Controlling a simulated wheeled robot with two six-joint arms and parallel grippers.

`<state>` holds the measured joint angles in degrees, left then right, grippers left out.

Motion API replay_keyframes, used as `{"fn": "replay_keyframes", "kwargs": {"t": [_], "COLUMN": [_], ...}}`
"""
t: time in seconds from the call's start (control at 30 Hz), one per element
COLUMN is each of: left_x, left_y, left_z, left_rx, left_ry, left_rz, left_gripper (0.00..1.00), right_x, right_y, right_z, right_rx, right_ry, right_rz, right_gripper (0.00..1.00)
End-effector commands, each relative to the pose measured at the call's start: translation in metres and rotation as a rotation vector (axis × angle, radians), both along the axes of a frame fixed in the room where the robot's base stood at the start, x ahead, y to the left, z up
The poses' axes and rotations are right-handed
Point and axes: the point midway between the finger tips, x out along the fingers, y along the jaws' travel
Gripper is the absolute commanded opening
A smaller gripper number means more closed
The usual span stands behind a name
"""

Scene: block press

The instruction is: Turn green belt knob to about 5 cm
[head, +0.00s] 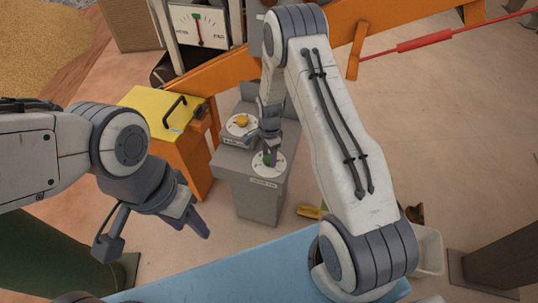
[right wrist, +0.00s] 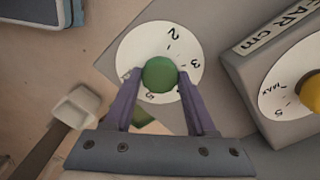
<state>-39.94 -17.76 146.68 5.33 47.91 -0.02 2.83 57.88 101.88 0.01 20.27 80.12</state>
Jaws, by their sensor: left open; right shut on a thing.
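The green belt knob (right wrist: 160,74) sits in the middle of a white round dial (right wrist: 138,48) with the figures 2, 3 and 5 showing. I cannot tell which mark the knob points to. My right gripper (right wrist: 159,82) is shut on the green knob, one finger on each side. In the head view the dial (head: 278,168) is on top of a grey pedestal (head: 262,197), and my right gripper (head: 269,150) comes down on it and hides most of the knob. My left gripper (head: 197,218) is open and empty, left of the pedestal.
A yellow knob (head: 241,120) on a second dial stands just behind; it also shows in the right wrist view (right wrist: 312,92). A yellow-topped orange box (head: 150,105) with a black handle is to the left. A gauge (head: 197,26) stands behind. A blue surface (head: 230,270) lies in front.

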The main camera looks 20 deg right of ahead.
Motion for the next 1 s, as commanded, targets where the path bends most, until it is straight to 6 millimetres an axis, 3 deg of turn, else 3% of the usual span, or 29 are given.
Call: {"fn": "replay_keyframes", "kwargs": {"t": [0.47, 0.5, 0.53, 0.87, 1.0], "left_x": [0.000, 0.000, 0.000, 0.000, 0.000], "left_y": [0.000, 0.000, 0.000, 0.000, 0.000], "left_z": [0.000, 0.000, 0.000, 0.000, 0.002], "left_rx": [0.000, 0.000, 0.000, 0.000, 0.000], "left_ry": [0.000, 0.000, 0.000, 0.000, 0.000], "left_rz": [0.000, 0.000, 0.000, 0.000, 0.000], "left_gripper": [0.50, 0.50, 0.50, 0.50, 0.50], "right_x": [0.001, 0.001, 0.001, 0.000, 0.002], "right_y": [0.000, 0.000, 0.000, 0.000, 0.000], "right_z": [0.001, 0.001, 0.000, 0.001, 0.014], "right_rx": [-0.001, -0.001, -0.001, 0.000, 0.000], "right_ry": [-0.003, -0.003, -0.003, -0.001, -0.005], "right_rz": [-0.011, -0.011, -0.011, -0.010, -0.010], "right_gripper": [0.01, 0.72, 0.83, 0.86, 0.86]}}
